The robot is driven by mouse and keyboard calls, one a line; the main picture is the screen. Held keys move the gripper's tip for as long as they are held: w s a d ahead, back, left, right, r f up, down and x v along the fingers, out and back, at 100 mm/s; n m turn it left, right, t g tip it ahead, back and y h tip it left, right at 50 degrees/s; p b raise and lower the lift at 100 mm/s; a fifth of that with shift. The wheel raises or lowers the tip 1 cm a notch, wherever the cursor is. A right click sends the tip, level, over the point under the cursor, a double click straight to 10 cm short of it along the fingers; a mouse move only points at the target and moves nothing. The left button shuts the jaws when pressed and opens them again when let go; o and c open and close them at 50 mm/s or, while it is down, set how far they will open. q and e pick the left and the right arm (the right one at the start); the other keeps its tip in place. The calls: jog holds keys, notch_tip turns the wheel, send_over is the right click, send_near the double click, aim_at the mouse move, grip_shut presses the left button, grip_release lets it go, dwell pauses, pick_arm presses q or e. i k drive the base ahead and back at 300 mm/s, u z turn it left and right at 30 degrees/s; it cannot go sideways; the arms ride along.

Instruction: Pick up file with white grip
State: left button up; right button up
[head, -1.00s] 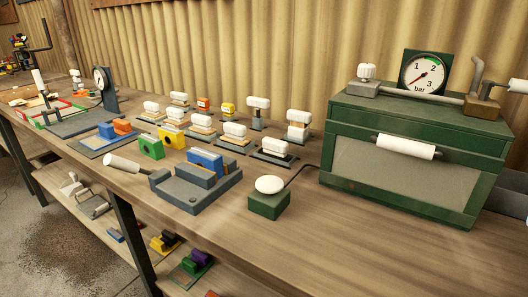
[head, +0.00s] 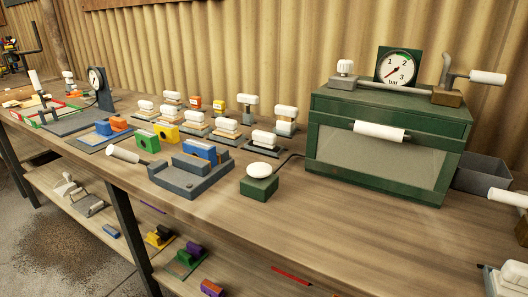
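I cannot clearly pick out a file. Several white grips are in view. One is a white handle (head: 508,197) at the right edge, where its far end is cut off. A white block on a dark base (head: 513,275) is partly cut off at the lower right corner. Another white handle (head: 123,153) sticks out from the grey clamp-like block (head: 190,175) on the bench. Neither of my grippers shows in the head view.
The wooden bench (head: 330,230) carries a green cabinet (head: 385,155) with a gauge (head: 398,68) on top. A grey bin (head: 483,172) stands right of it. Several coloured and white-topped blocks stand left. The bench front is mostly clear. A lower shelf holds small parts.

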aim_at(263, 141)
jog(key=k, duration=0.3)
jog(key=u, duration=1.85)
jog(key=i, duration=1.6)
jog(key=z, duration=2.85)
jog(key=i, duration=0.5)
jog(key=k, duration=0.5)
jog(key=i, duration=0.5)
